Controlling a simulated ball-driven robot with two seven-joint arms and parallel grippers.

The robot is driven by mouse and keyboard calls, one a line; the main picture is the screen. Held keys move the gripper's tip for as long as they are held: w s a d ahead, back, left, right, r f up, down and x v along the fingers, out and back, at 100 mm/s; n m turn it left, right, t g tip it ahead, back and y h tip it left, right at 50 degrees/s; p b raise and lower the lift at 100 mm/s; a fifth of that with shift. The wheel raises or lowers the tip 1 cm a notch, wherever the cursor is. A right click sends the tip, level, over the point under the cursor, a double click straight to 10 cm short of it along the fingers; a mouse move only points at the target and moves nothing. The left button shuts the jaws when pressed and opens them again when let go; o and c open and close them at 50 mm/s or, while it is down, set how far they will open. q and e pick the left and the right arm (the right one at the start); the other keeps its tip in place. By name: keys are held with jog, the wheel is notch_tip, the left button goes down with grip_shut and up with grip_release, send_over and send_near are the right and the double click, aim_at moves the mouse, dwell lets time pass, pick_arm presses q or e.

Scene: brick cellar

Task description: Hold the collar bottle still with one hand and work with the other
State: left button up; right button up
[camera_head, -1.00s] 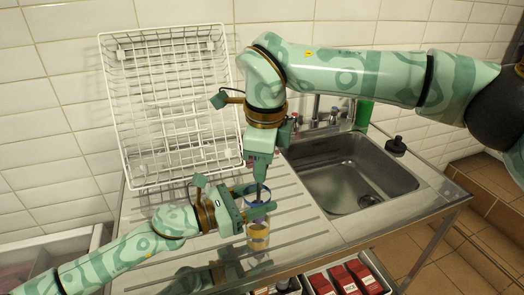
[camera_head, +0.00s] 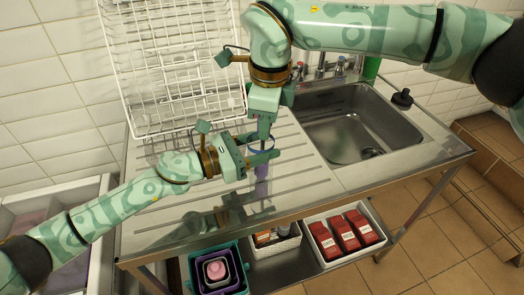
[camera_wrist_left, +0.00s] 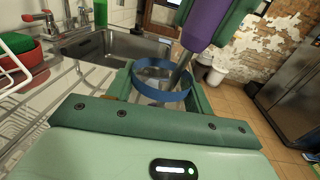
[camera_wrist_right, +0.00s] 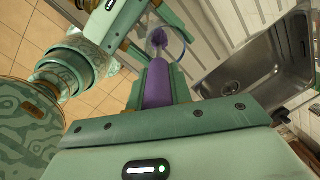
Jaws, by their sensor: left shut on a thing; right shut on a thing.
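The clear collar bottle (camera_head: 262,171) has a blue ring-shaped collar (camera_wrist_left: 160,96) around its top and stands upright over the steel drainboard (camera_head: 205,205). My left gripper (camera_head: 268,158) is shut around the bottle below the collar. My right gripper (camera_head: 265,135) is directly above, shut on a tool with a purple handle (camera_wrist_right: 157,85), also in the left wrist view (camera_wrist_left: 205,20). Its thin shaft points down through the collar into the bottle. The bottle's lower part shows purple in the head view. The tool's lower end is partly hidden by the fingers.
A white wire rack (camera_head: 180,70) leans at the back left. A steel sink (camera_head: 350,125) lies to the right, with a black-capped item (camera_head: 402,98) on its rim. Red boxes (camera_head: 343,232) and nested tubs (camera_head: 216,268) sit below. The drainboard's left half is clear.

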jog(key=shift+r, duration=7.2)
pick_arm(q)
jog(key=o, duration=1.1)
jog(key=shift+a, duration=0.1)
jog(key=v, duration=1.1)
jog(key=shift+s+a, duration=0.15)
jog(key=shift+a, duration=0.25)
